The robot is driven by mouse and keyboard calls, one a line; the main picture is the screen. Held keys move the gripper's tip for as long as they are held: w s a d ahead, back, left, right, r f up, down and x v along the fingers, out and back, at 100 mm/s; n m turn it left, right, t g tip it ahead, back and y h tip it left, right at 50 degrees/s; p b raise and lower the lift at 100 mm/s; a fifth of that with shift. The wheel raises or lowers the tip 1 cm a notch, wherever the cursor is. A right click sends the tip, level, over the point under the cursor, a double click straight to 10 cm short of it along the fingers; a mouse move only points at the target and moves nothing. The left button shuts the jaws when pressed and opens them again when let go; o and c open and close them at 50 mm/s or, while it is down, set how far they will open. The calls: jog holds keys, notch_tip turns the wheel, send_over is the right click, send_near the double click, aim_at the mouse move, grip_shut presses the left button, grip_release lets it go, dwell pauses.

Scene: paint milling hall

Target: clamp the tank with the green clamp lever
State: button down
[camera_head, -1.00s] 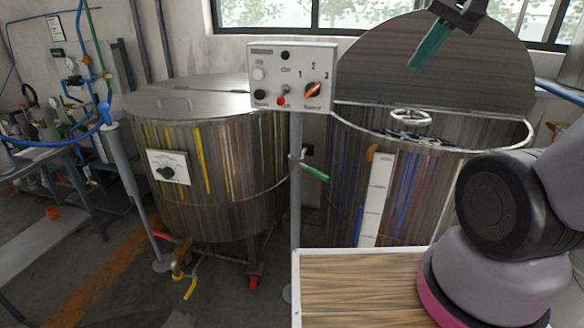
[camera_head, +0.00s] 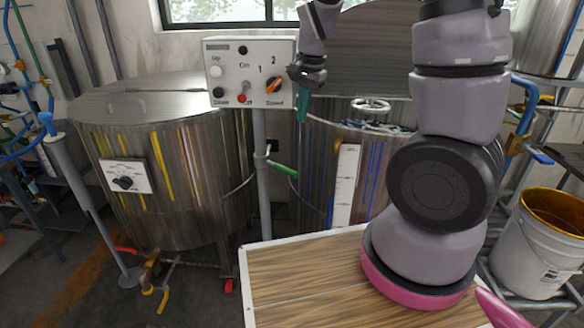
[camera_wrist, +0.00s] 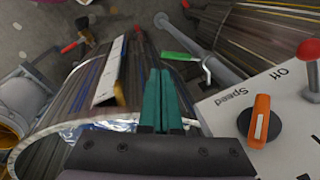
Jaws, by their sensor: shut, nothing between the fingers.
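The green clamp lever (camera_head: 283,168) sticks out to the right from a collar on the grey post under the control box. It also shows in the wrist view (camera_wrist: 180,56), beyond my fingertips and slightly right. The open steel tank (camera_head: 375,190) stands right of the post, partly hidden by my arm, with its lid (camera_head: 375,60) raised. Its rim and wall fill the left of the wrist view (camera_wrist: 85,90). My gripper (camera_head: 302,110) has teal fingers pointing down, shut and empty, beside the control box's right edge and above the lever. The fingers show closed together in the wrist view (camera_wrist: 161,80).
The control box (camera_head: 250,75) with knobs is close to my gripper; its orange speed knob (camera_wrist: 261,122) is near in the wrist view. A closed tank (camera_head: 165,180) stands left. A wooden-topped surface (camera_head: 310,280) lies in front. A paint bucket (camera_head: 535,250) stands right.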

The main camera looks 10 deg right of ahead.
aim_at(281, 169)
jog(key=w+a+f+t+h, duration=0.1)
jog(key=w+f+h, duration=0.2)
jog(key=f, duration=0.5)
jog(key=w+a+f+m+t+h, duration=0.1)
jog(key=w+f+t+h, duration=0.1)
jog(key=w+f+h, duration=0.2)
jog(key=shift+w+f+h, duration=0.3)
jog(key=shift+w+f, duration=0.9)
jog(key=shift+f, duration=0.8)
jog(key=shift+w+d+f, duration=0.3)
jog(key=shift+d+f, duration=0.05)
jog(key=shift+f, duration=1)
jog(key=shift+w+d+f, duration=0.25)
jog(key=shift+d+f, duration=0.15)
jog(key=shift+f, duration=1)
jog(key=shift+w+d+f, duration=0.3)
jog(key=shift+d+f, duration=0.05)
jog(key=shift+f, duration=1)
jog(key=shift+a, duration=0.1)
